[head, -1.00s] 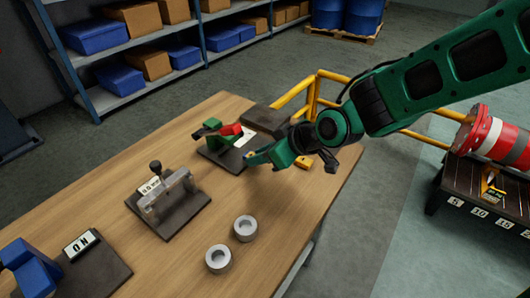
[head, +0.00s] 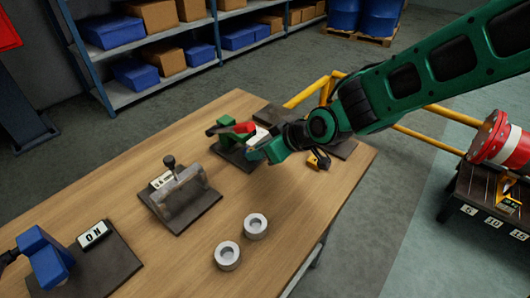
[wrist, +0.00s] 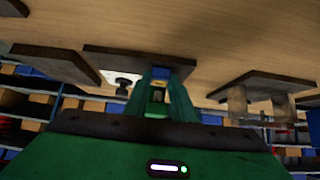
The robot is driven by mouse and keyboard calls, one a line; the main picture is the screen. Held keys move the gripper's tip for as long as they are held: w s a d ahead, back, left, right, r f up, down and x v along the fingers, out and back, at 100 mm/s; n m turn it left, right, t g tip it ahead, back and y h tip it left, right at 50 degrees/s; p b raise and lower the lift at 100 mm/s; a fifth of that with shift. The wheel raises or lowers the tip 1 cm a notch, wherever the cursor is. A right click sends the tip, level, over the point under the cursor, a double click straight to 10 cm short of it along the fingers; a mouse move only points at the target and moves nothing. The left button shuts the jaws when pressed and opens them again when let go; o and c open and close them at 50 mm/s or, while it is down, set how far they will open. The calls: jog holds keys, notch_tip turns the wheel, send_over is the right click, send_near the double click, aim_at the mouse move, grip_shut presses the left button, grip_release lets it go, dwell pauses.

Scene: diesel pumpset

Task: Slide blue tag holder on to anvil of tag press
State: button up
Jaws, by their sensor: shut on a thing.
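The green tag press with a red handle (head: 238,128) stands on a dark base plate at the far middle of the workbench. My green gripper (head: 256,152) is at the press's right front side, close to it. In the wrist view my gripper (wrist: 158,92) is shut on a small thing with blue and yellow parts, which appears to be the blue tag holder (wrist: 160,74). The fingers cover most of it. The press's anvil cannot be made out, and I cannot tell whether the holder touches it. A white label plate (head: 263,136) shows beside the press, partly behind my gripper.
A grey clamp fixture (head: 182,195) stands left of the press. Two metal rings (head: 241,240) lie in front. A blue device (head: 46,260) stands near left beside a "NO" plate (head: 94,235). A yellow-black item (head: 318,160) lies right of my gripper. Yellow rails (head: 310,92) stand behind the bench.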

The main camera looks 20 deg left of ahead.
jog(key=shift+w+a, duration=0.25)
jog(key=shift+a, duration=0.35)
jog(key=shift+w+a, duration=0.2)
jog(key=shift+a, duration=0.35)
jog(key=shift+f, duration=0.2)
dwell(0.5)
jog(key=o, duration=0.9)
